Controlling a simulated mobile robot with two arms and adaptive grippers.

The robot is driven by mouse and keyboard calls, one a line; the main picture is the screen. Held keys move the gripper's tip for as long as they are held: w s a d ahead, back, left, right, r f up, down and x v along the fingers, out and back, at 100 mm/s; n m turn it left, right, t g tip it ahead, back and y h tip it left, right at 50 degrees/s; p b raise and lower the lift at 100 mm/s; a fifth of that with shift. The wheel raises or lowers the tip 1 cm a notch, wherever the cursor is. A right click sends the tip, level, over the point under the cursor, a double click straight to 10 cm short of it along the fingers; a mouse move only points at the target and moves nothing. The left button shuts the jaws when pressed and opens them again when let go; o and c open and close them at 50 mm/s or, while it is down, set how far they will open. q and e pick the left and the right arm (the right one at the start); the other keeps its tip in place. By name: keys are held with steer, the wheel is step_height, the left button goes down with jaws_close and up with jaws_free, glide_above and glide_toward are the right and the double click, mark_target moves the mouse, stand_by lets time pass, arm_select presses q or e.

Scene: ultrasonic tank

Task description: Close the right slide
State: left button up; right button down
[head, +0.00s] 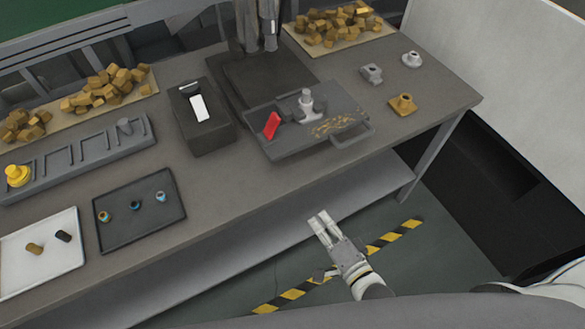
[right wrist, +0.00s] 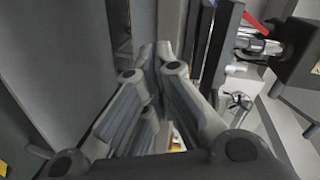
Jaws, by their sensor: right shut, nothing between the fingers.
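A dark grey slide plate (head: 285,145) with a bar handle (head: 355,135) on its front right side sits on the bench under an upright machine. A red lever (head: 271,125) and a light grey fitting (head: 306,103) stand on the plate, with brass-coloured chips beside them. The plate sticks out towards me from its dark base. My right gripper (head: 319,217) is shut and empty, in front of the bench and below the slide in the picture, apart from the handle. Its fingers (right wrist: 155,58) fill the middle of the right wrist view; the red lever (right wrist: 258,23) shows there at top right. My left gripper is not in view.
A dark box (head: 207,130) stands left of the slide. Trays (head: 139,222) and a grey rack (head: 75,165) with a yellow part are at left. Wood-coloured blocks lie on boards behind. The floor before the bench has yellow-black tape (head: 290,295).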

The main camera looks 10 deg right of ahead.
step_height(320, 180, up, 9)
steer(key=a+m+t+y, duration=0.1)
steer(key=m+t, duration=0.1)
steer(key=m, duration=0.1)
steer(key=p, duration=0.3)
glide_toward(285, 155)
steer(key=x, duration=0.6)
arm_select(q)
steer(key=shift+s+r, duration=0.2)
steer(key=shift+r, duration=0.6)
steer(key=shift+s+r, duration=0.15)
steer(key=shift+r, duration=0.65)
arm_select(e)
steer(key=shift+w+a, duration=0.2)
steer(key=shift+w, duration=0.45)
